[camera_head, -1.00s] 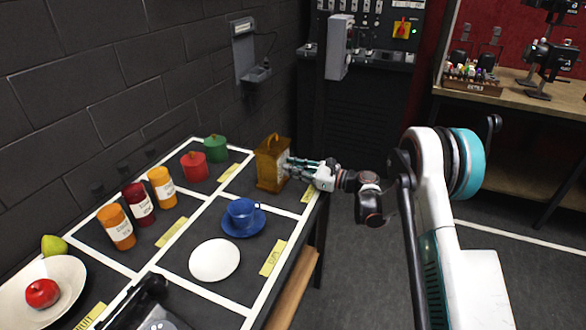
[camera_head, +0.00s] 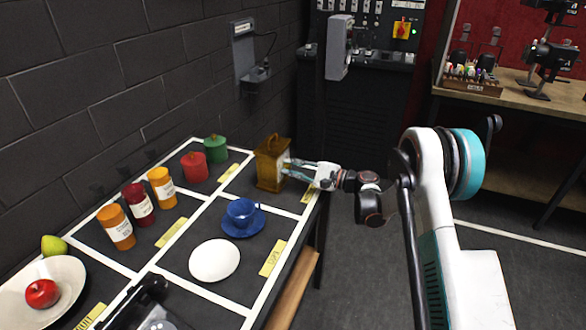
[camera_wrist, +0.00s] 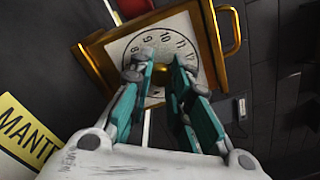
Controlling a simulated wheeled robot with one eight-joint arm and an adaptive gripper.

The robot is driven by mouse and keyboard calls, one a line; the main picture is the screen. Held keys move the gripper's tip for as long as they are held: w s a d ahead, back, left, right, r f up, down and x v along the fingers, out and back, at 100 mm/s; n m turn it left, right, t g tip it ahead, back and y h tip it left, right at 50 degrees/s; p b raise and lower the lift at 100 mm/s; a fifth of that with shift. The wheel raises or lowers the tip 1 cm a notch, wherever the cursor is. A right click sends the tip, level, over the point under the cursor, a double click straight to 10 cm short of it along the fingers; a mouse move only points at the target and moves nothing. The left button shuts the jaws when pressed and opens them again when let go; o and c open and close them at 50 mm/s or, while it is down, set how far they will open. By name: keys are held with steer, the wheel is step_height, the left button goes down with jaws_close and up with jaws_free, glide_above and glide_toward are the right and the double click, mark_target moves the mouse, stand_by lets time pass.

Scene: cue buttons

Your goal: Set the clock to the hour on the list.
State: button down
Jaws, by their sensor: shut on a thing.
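An amber mantel clock (camera_head: 271,164) with a top handle stands at the far right of the table. In the wrist view its case (camera_wrist: 93,60) and white numbered dial (camera_wrist: 120,46) show tilted; numerals such as 8, 9, 10 and 11 are legible. My gripper (camera_head: 289,166) reaches the dial from the right. In the wrist view its fingers (camera_wrist: 163,68) are closed in at the dial's middle, on a small brass knob (camera_wrist: 186,80). The fingers hide part of the dial, and I cannot read the hour set. No readable list shows.
The table has white-lined sections with yellow labels, one reading "MANT" (camera_wrist: 25,132). Red (camera_head: 194,166) and green (camera_head: 215,149) canisters, several jars (camera_head: 140,204), a blue cup (camera_head: 241,211) on a saucer and a white plate (camera_head: 214,260) stand there. A wall (camera_head: 90,90) is behind.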

steer(key=shift+n, duration=0.5)
steer(key=c, duration=1.5)
jaws_free()
steer(key=shift+o, duration=0.2)
steer(key=v, duration=1.2)
